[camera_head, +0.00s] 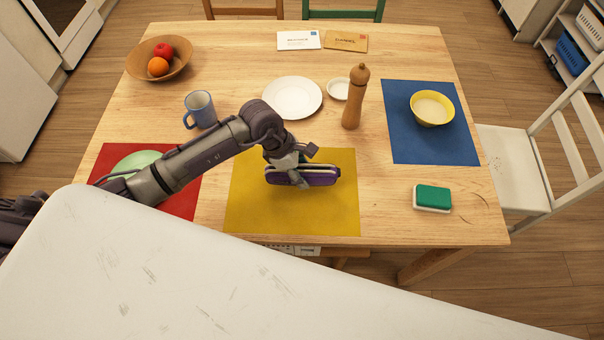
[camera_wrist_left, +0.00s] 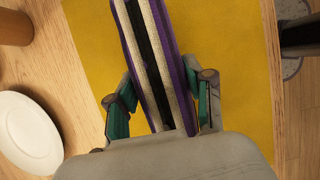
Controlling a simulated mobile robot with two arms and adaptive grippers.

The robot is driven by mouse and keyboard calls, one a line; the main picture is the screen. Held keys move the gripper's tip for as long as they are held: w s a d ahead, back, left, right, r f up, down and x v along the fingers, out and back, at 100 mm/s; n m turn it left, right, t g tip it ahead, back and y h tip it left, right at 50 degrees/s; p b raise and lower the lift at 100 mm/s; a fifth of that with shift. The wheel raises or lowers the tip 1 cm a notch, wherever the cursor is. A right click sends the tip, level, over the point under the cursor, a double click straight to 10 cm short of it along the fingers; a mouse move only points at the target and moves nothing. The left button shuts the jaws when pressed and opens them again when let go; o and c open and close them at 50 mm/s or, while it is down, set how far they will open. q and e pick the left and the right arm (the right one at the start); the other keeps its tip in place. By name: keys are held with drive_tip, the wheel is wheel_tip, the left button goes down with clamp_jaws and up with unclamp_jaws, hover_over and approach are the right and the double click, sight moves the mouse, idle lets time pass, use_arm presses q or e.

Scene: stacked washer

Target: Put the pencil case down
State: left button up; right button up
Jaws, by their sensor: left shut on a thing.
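The pencil case (camera_head: 318,177) is purple with cream bands and a dark strip along its top. It is over the yellow mat (camera_head: 251,209) in the middle of the table's front. My left gripper (camera_head: 300,178) is shut on the pencil case from above. In the left wrist view the pencil case (camera_wrist_left: 155,62) runs between the two fingers (camera_wrist_left: 160,112), with the yellow mat (camera_wrist_left: 230,60) behind it. I cannot tell whether its underside touches the mat. My right gripper is not in view.
A white plate (camera_head: 292,98), wooden pepper mill (camera_head: 353,100) and blue mug (camera_head: 201,109) stand behind the mat. A red mat (camera_head: 183,204) with a green plate (camera_head: 136,162) is left. A green sponge (camera_head: 433,197) lies right. A white surface (camera_head: 200,280) fills the lower foreground.

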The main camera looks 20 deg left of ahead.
use_arm(q)
wheel_tip(320, 180, down, 2)
drive_tip(key=shift+d+f, duration=0.1)
drive_tip(key=shift+f, duration=0.35)
drive_tip(key=o, duration=1.3)
drive_tip(key=shift+f, duration=0.1)
drive_tip(key=shift+r, duration=0.2)
drive_tip(key=shift+a+r, duration=0.2)
drive_tip(key=b+v, duration=0.2)
drive_tip(key=v, duration=0.9)
drive_tip(key=shift+r, duration=0.2)
